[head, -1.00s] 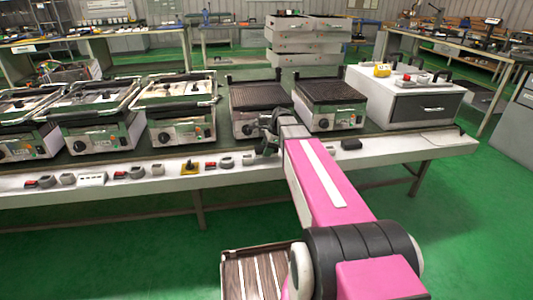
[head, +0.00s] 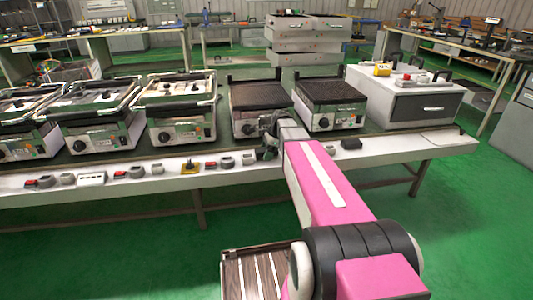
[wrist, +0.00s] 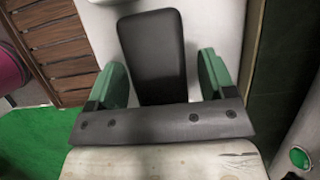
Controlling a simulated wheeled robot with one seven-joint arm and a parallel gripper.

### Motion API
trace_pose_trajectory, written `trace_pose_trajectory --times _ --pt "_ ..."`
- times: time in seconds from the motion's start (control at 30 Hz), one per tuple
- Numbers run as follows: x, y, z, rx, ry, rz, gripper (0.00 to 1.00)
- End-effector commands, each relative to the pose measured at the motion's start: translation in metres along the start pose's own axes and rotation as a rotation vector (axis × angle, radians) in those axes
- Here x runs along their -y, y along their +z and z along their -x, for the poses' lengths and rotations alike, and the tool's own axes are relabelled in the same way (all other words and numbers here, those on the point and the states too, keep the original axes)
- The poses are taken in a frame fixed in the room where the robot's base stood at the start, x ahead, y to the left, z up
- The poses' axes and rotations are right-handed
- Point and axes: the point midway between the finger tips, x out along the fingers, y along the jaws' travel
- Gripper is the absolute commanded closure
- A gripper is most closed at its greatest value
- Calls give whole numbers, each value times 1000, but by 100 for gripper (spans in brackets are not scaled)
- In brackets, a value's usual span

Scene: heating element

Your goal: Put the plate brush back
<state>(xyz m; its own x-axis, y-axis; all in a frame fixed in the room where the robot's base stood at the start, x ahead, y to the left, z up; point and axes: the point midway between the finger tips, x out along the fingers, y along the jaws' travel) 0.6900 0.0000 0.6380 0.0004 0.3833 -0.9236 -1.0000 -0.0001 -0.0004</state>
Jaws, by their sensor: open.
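My gripper (wrist: 161,76) is open in the wrist view, with one green finger on each side. A black, smooth, rounded block (wrist: 155,45) shows between the fingers, with gaps on both sides. I cannot tell whether this is the plate brush, and no bristles show. In the head view my gripper (head: 269,138) is a small dark green shape at the table's front edge, in front of the left open griddle (head: 258,97). It is partly hidden by my pink arm. A small black block (head: 351,143) lies on the front edge, right of my arm.
Several lidded grills (head: 180,112) stand to the left. A second open griddle (head: 331,100) and a white drawer box (head: 410,98) stand to the right. Switches and small parts (head: 92,178) line the table's front ledge. The green floor (head: 440,240) at right is clear.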

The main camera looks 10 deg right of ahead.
Motion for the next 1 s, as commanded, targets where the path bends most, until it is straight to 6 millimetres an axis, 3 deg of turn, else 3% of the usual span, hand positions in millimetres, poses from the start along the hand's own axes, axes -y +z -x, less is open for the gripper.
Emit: trace_pose_trajectory --times 0.6,0.8,1.0 --pt "0 0 99 -1 -1 -1 24" --pt "0 0 116 0 0 0 24" --pt "0 0 119 0 1 0 24"
